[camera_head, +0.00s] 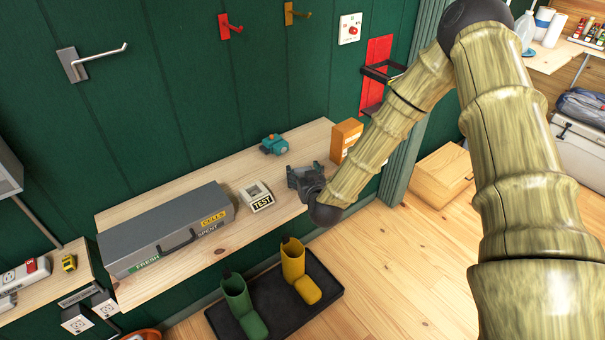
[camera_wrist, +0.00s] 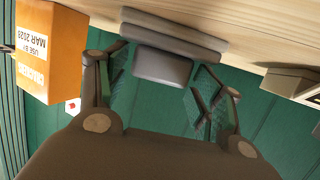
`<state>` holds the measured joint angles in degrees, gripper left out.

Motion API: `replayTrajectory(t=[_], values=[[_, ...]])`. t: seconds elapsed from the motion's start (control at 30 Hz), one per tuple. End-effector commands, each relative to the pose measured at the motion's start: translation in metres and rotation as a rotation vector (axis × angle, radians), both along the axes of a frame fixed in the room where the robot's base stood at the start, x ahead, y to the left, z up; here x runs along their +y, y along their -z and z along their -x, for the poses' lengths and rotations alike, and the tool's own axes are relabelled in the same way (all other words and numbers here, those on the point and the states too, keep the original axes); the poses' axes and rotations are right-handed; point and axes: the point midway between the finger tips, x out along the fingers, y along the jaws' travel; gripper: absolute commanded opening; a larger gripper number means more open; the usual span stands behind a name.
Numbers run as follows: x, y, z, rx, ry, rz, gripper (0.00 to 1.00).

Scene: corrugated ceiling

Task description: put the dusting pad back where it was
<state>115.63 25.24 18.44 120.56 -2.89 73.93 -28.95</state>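A grey two-part block, apparently the dusting pad (camera_wrist: 172,35), shows in the wrist view beyond my gripper (camera_wrist: 165,85). Its wide slab lies close to the pale wooden shelf, and its smaller block sits between my spread fingers. The fingers stand close to both sides of that block; I cannot tell whether they touch it. In the head view my gripper (camera_head: 303,178) is low over the front right part of the shelf (camera_head: 247,238); there I cannot separate the pad from the dark gripper.
On the shelf are a long grey battery box (camera_head: 165,232), a white tester (camera_head: 257,195), a small teal object (camera_head: 274,144) and an orange box (camera_head: 345,140). Hooks (camera_head: 229,26) hang on the green wall. Boots (camera_head: 293,262) stand on a black tray (camera_head: 315,308) below.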

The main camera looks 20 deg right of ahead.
Motion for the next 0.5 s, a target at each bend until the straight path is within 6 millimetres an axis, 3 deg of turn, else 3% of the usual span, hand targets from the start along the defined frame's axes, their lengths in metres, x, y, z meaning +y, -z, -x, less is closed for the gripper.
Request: replayTrajectory(t=[0.5], values=[[0.0005,-0.0036,0.0046,0.000,-0.001,0.000,0.78]])
